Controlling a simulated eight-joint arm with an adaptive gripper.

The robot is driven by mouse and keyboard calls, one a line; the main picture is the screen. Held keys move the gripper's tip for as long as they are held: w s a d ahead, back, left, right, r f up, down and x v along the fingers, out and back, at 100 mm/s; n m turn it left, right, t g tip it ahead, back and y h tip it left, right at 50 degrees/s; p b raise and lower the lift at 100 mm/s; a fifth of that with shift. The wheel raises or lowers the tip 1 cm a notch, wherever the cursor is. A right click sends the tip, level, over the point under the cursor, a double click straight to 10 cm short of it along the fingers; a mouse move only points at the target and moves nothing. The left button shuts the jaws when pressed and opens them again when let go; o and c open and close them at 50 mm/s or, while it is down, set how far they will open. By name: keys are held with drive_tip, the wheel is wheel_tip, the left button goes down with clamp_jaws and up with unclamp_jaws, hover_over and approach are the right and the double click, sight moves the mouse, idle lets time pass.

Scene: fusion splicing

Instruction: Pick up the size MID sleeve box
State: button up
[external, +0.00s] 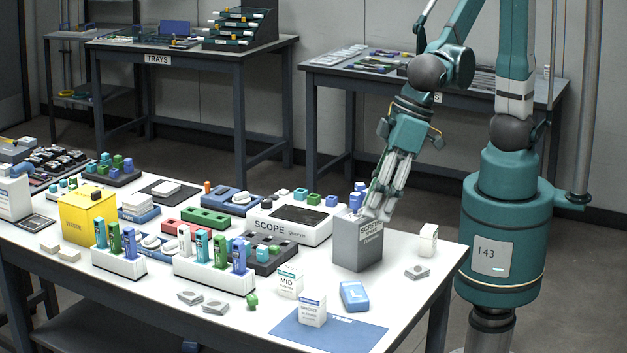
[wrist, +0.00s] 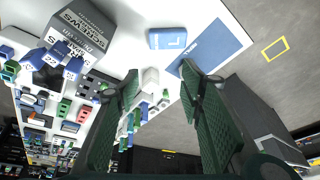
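The MID sleeve box (external: 288,281) is a small white box with dark lettering. It stands upright on the white table, left of the blue case marked L. My gripper (external: 377,212) points down near the grey screwdrivers holder, to the right of and behind the MID box, apart from it. In the wrist view my gripper (wrist: 158,75) is open, with nothing held between its green pads. A white box (wrist: 150,79) shows in the gap beyond the fingers. It looks like the MID box, but its label is unreadable there.
The grey holder (external: 357,247) with blue handles stands near my gripper. The blue L case (external: 354,295) and a similar white box (external: 312,311) on a blue mat (external: 350,337) are close to the MID box. A white rack (external: 214,275) stands to its left.

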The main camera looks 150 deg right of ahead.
drive_tip(key=w+d+f+m+g+p, duration=0.1)
drive_tip(key=w+d+f+m+p, duration=0.1)
drive_tip(key=w+d+f+m, duration=0.25)
drive_tip(key=m+g+h+p, duration=0.1)
drive_tip(key=m+g+p, duration=0.1)
drive_tip(key=m, duration=0.1)
approach(291, 279)
drive_tip(key=shift+s+d+f, duration=0.2)
drive_tip(key=shift+s+f, duration=0.3)
drive_tip(key=shift+f, duration=0.05)
drive_tip(key=shift+s+d+f, duration=0.15)
drive_tip(key=shift+s+f, duration=0.3)
drive_tip(key=shift+f, duration=0.1)
drive_tip(key=shift+w+d+f+m+h, duration=0.15)
drive_tip(key=shift+d+f+m+h, duration=0.2)
drive_tip(key=shift+f, duration=0.25)
drive_tip(key=shift+x, duration=1.3)
drive_tip(key=shift+b+x, duration=0.65)
drive_tip(key=shift+x, duration=1.95)
drive_tip(key=c, duration=1)
